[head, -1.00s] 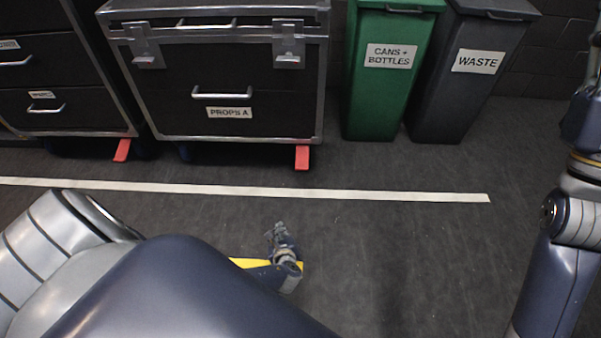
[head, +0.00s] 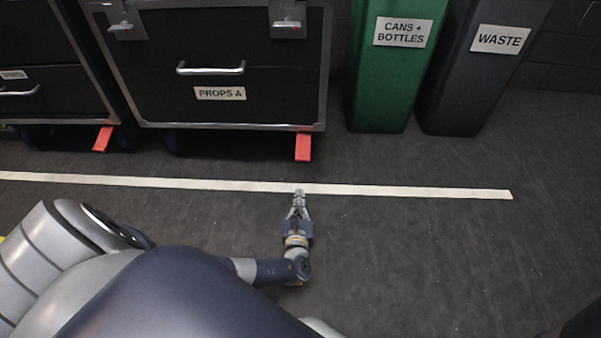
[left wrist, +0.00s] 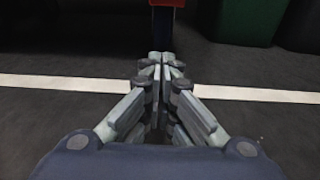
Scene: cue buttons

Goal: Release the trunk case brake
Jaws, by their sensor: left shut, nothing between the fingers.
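The trunk case (head: 222,75) is black with metal edges and a "PROPS A" label. A red brake pedal (head: 303,147) sticks out at its lower right corner, above the floor. The pedal also shows in the left wrist view (left wrist: 167,3), at the top middle, cut by the frame edge and straight beyond the fingers. My left gripper (head: 299,193) is shut and empty, low near the white floor line, pointing at the pedal. A gap of floor lies between its fingertips and the pedal. My right gripper is out of view.
A second black case (head: 55,85) with its own red pedal (head: 103,139) stands to the left. A green bin (head: 390,85) and a grey bin (head: 470,85) stand to the right. A white line (head: 420,192) crosses the floor. The floor at right is clear.

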